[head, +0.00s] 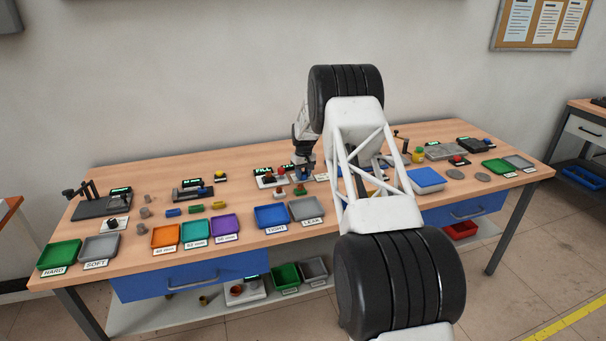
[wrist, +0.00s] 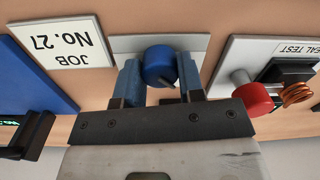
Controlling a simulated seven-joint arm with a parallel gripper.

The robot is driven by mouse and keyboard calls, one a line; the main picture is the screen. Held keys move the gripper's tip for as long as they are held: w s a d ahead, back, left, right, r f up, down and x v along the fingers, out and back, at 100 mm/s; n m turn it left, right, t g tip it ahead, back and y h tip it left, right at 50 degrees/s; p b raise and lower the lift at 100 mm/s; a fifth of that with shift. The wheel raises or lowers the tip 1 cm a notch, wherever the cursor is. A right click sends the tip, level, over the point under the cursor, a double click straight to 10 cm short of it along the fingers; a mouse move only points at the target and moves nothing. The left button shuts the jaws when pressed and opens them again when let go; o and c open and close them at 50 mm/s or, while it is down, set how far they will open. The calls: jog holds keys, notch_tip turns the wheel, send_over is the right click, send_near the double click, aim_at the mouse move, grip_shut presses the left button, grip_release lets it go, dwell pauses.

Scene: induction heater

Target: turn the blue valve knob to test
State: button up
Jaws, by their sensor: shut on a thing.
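The blue valve knob (wrist: 159,66) sits on a light grey plate (wrist: 195,43) in the wrist view, with a dark pointer mark on its right side. My gripper (wrist: 160,78) has one blue-grey finger on each side of the knob and is shut on it. In the head view my gripper (head: 303,174) is at the middle of the bench. There the knob is small and mostly hidden by the gripper. I cannot read any position labels around the knob.
A red knob (wrist: 253,94) and a copper coil (wrist: 297,93) stand on the plate to the right in the wrist view. A "JOB No. 27" card (wrist: 62,43) lies to the left. Blue (head: 271,216) and grey (head: 306,208) trays sit in front on the bench.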

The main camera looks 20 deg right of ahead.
aim_at(303, 173)
jog(key=o, duration=0.9)
jog(key=shift+r, duration=0.15)
jog(key=shift+d+r, duration=0.1)
jog(key=shift+r, duration=3.7)
